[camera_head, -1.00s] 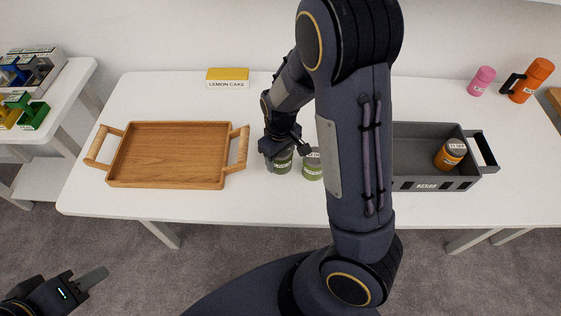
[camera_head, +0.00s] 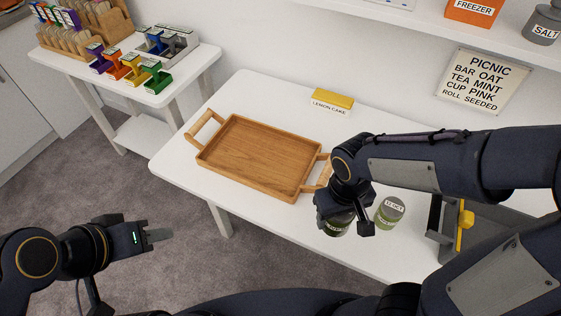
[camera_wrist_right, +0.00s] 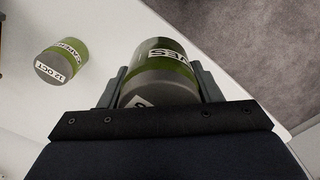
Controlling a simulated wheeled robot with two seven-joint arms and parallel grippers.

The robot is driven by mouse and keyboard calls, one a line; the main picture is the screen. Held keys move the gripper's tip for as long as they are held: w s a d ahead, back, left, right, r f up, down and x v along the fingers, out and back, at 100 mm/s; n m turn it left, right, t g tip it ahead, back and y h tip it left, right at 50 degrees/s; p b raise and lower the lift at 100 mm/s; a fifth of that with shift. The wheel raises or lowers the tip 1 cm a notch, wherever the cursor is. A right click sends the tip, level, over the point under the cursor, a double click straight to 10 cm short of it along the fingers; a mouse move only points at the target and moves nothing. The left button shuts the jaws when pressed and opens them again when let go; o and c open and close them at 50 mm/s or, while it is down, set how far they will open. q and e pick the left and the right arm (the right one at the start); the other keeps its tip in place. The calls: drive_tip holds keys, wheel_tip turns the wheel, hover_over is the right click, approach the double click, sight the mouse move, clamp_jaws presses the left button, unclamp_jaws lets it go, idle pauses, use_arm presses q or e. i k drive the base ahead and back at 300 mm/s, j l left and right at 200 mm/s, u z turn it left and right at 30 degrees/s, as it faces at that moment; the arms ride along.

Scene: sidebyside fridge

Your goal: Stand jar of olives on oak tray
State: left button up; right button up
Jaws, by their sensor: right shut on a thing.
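My right gripper (camera_head: 345,212) is shut on the jar of olives (camera_head: 338,226), a green jar with a grey lid. In the right wrist view the jar of olives (camera_wrist_right: 162,68) sits between the two fingers, its label partly showing. I cannot tell whether its base touches the table. The oak tray (camera_head: 262,180) lies empty to the left of the jar, with a handle at each end; my right gripper is beside its right handle. My left gripper (camera_head: 155,236) is low at the left, in front of the table; its finger gap is unclear.
A similar green jar (camera_head: 389,211), labelled capers in the right wrist view (camera_wrist_right: 61,62), stands just right of the held jar. A yellow lemon cake box (camera_head: 332,102) stands behind the tray.

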sight(282, 164)
drive_tip(key=i+j+z, duration=0.35)
drive_tip(key=j, duration=0.25)
drive_tip(key=i+j+z, duration=0.15)
drive_tip(key=i+j, duration=0.1)
drive_tip(key=j, duration=0.1)
